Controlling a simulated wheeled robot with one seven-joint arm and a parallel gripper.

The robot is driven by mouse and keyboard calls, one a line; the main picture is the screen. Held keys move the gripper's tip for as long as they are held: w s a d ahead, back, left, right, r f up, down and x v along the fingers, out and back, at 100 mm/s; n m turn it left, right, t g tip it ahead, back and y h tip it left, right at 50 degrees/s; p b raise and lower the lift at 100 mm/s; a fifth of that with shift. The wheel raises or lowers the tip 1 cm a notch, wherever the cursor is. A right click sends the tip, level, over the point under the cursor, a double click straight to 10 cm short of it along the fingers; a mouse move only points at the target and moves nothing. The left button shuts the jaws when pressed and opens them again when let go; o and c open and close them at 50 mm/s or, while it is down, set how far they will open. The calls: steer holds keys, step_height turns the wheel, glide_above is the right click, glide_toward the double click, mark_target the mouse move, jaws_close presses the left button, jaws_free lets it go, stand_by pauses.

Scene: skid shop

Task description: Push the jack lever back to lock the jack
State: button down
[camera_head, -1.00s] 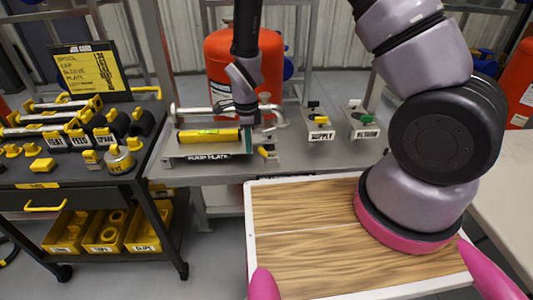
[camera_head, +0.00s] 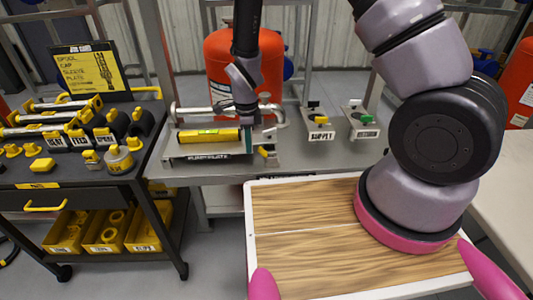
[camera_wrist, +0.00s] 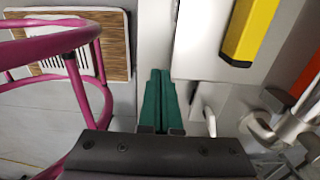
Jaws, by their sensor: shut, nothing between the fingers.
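My gripper (camera_head: 248,136) hangs over the bench at the right end of the pump plate (camera_head: 208,157). In the wrist view its green fingers (camera_wrist: 160,100) are together with nothing between them. A small yellow-tipped lever (camera_head: 263,151), which looks like the jack lever, stands at the plate's right end, just right of the fingers. Contact between them cannot be told. A curved pale metal piece (camera_wrist: 209,118) is close beside the fingers in the wrist view; I cannot tell whether it is the lever. A yellow bar (camera_head: 208,136) lies along the plate, left of my gripper.
The supply block (camera_head: 320,136) and another labelled valve block (camera_head: 364,134) stand right of the plate. A red tank (camera_head: 225,60) is behind. A black cart (camera_head: 75,178) with yellow parts is at left, and a wood-topped tray (camera_head: 300,230) is in front.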

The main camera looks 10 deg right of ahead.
steer(key=shift+d, duration=0.1)
steer(key=shift+d, duration=1.45)
steer(key=shift+s+d, duration=0.1)
steer(key=shift+d, duration=1.2)
